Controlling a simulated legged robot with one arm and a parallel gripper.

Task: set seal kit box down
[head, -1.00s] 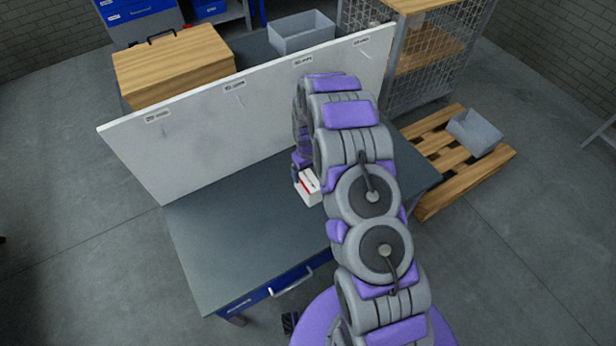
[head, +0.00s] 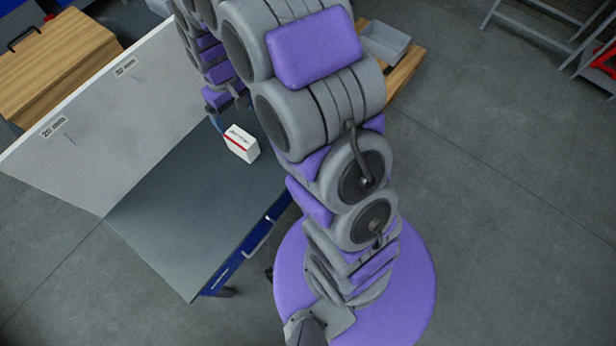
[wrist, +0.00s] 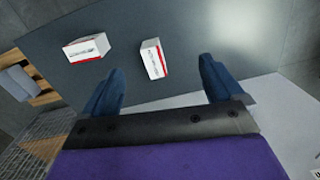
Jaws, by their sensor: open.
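Two white boxes with red edges stand on the dark grey bench top in the wrist view. One box (wrist: 152,58) is ahead of the gap between the fingers of my gripper (wrist: 161,80). The other box (wrist: 87,47) is farther left. My gripper is open and empty, its two blue fingers wide apart, with no finger seen touching a box. In the head view one white and red box (head: 241,143) shows on the bench (head: 185,215) beside my arm; I cannot tell which of the two it is. The other is hidden there, and my gripper is mostly hidden.
A white upright panel (head: 130,110) with size labels runs along the bench's back edge. Behind it is a wooden case (head: 55,60). A grey bin (head: 383,42) sits on a wooden pallet at the far right. The bench's near left part is clear.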

